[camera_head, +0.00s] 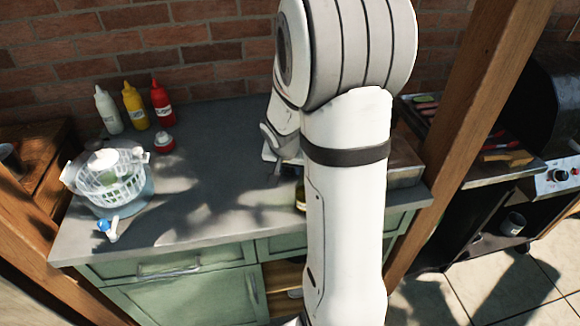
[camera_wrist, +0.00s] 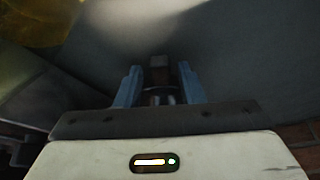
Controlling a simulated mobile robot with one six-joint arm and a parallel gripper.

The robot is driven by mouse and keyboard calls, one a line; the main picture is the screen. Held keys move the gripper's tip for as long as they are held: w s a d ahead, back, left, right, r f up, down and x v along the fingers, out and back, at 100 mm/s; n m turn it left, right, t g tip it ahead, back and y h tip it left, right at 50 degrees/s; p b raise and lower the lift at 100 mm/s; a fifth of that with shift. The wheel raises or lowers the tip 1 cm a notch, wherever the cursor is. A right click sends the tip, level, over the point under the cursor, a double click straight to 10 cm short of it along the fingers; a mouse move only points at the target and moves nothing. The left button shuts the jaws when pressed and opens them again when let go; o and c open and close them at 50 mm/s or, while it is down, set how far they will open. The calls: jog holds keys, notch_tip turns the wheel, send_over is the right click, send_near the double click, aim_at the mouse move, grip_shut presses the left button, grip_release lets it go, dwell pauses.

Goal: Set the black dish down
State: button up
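My gripper (camera_wrist: 160,80) shows in the wrist view with its two blue-grey fingers a little apart. A short dark piece shows between and just beyond the fingertips. I cannot tell whether it is part of the black dish or whether the fingers press on it. A broad dark grey surface fills the view behind the fingers; I cannot tell whether it is the dish or the counter. In the head view my arm hides most of the gripper, and I cannot make out the black dish there.
The grey counter (camera_head: 205,190) has clear room in its middle. A salad spinner (camera_head: 110,180) and a blue-and-white object (camera_head: 108,228) are at its left. White (camera_head: 107,110), yellow (camera_head: 134,106) and red (camera_head: 161,104) bottles stand at the back. A grill (camera_head: 540,120) is at right.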

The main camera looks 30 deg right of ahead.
jog(key=shift+o, duration=0.4)
jog(key=shift+r, duration=0.1)
jog(key=shift+r, duration=0.2)
jog(key=v, duration=1.1)
jog(key=s+a+r+n+y, duration=0.1)
jog(key=s+a+n, duration=0.2)
jog(key=s+a, duration=0.2)
jog(key=s+a+n+y, duration=0.1)
jog(key=s+a+n, duration=0.3)
jog(key=s, duration=0.7)
jog(key=a, duration=0.2)
jog(key=shift+s+a+r+n+g+y, duration=0.2)
jog(key=shift+a+r+n+g+y, duration=0.1)
jog(key=shift+a+r+y, duration=0.1)
jog(key=shift+c, duration=0.5)
